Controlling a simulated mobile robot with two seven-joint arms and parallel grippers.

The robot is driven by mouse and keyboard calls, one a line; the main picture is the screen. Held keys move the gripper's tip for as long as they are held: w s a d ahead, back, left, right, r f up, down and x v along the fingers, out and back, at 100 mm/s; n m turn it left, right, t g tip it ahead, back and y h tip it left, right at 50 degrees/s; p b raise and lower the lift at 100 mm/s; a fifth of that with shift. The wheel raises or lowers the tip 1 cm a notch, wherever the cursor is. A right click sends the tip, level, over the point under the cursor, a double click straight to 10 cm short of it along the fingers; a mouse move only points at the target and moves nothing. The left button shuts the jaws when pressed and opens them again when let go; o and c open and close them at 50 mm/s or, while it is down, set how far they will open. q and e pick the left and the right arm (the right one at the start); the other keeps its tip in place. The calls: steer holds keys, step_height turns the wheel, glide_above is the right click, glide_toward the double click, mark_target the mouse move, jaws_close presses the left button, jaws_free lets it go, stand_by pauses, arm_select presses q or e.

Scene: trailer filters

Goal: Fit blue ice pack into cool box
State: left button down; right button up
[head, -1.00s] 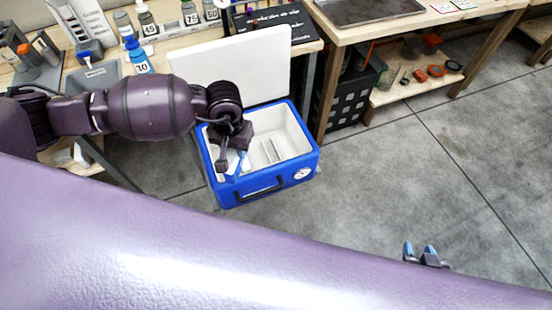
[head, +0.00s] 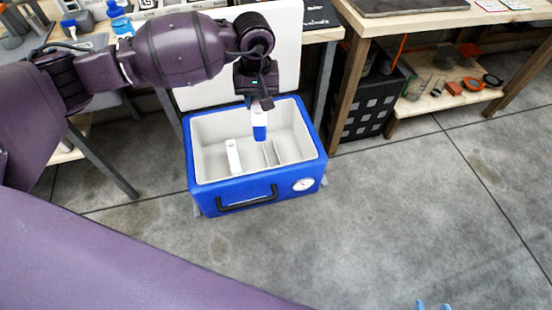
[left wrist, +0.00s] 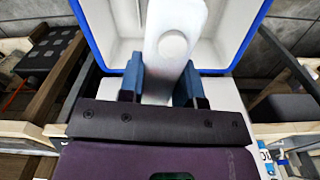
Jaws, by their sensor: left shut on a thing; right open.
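The blue cool box (head: 262,190) stands open on the floor, its white lid raised at the back. My left gripper (head: 258,102) is above its back half, shut on an ice pack (head: 259,125). In the left wrist view, the pack (left wrist: 195,30) shows white with a round disc, between the fingers (left wrist: 160,78). A white upright piece (head: 233,158) and thin dividers (head: 271,153) are inside the box. My right gripper (head: 433,305) barely shows at the bottom edge, fingertips apart and empty.
A workbench with bottles (head: 122,27) is behind at left. Another bench (head: 420,22) is at right, with a black crate (head: 370,105) below it and a low shelf of small tools (head: 440,95). The floor in front and right of the box is clear.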

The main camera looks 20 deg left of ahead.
arm_select(q)
steer(key=w+f+b, duration=0.2)
steer(key=f+b, duration=0.1)
steer(key=f, duration=0.5)
steer(key=w+f+n+b, duration=0.1)
steer(key=f+b, duration=0.3)
steer(key=f, duration=0.5)
steer(key=w+f+n+b, duration=0.1)
steer(key=w+f+b, duration=0.2)
steer(key=f, duration=0.6)
steer(key=shift+w+d+b, duration=0.1)
steer(key=shift+d+b, duration=0.2)
steer(key=shift+b, duration=0.3)
steer(key=shift+f, duration=0.3)
steer(key=shift+w, duration=0.1)
arm_select(e)
step_height(320, 180, down, 7)
steer(key=shift+a+n+y, duration=0.3)
steer(key=shift+a+n, duration=0.1)
steer(key=shift+a, duration=0.05)
steer(key=shift+r, duration=0.1)
arm_select(q)
steer(key=shift+f, duration=0.2)
steer(key=c, duration=0.8)
jaws_free()
